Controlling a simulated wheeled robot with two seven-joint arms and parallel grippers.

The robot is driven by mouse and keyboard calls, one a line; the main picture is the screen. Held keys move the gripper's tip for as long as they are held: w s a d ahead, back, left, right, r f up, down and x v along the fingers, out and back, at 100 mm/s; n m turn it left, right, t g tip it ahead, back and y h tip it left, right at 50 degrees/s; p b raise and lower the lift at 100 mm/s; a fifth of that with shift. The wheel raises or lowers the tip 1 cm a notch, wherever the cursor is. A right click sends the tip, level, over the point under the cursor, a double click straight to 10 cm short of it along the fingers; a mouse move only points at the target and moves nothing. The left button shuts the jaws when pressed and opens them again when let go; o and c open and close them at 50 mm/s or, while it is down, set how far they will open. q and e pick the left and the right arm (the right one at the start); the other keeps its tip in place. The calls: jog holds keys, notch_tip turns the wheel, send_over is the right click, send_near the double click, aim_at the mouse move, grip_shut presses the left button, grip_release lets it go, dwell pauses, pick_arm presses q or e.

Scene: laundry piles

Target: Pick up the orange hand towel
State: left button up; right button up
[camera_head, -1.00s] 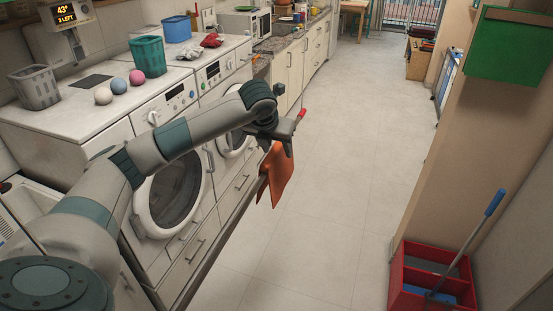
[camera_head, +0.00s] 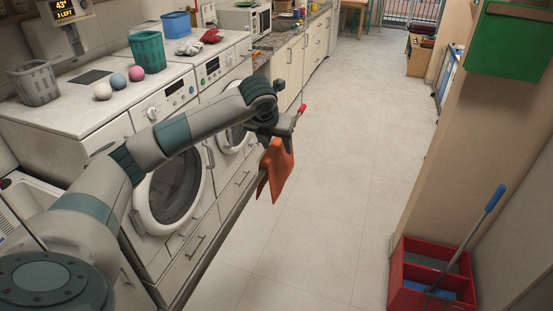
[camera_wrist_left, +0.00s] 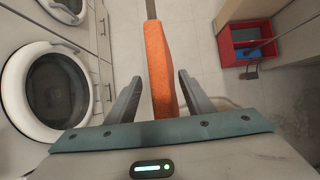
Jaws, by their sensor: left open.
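The orange hand towel (camera_head: 275,170) hangs over a rail in front of the washing machines, with its lower part hanging free. My left gripper (camera_head: 286,122) is just above the towel's top in the head view. In the left wrist view, the towel (camera_wrist_left: 159,75) stands as a narrow strip between the two open fingers of the left gripper (camera_wrist_left: 159,95). Gaps show between the towel and each finger, so the fingers do not grip it. My right gripper is not in view.
Two white front-loading washers (camera_head: 172,188) stand to the left behind the rail. Several balls and baskets lie on top of them. A red divided box (camera_head: 408,272) with a blue-handled tool (camera_head: 488,212) stands at the right. The tiled floor (camera_head: 330,200) between is clear.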

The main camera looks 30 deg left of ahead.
pick_arm(q)
jog(key=shift+f+b, duration=0.15)
jog(key=shift+b, duration=0.15)
dwell(0.5)
grip_shut()
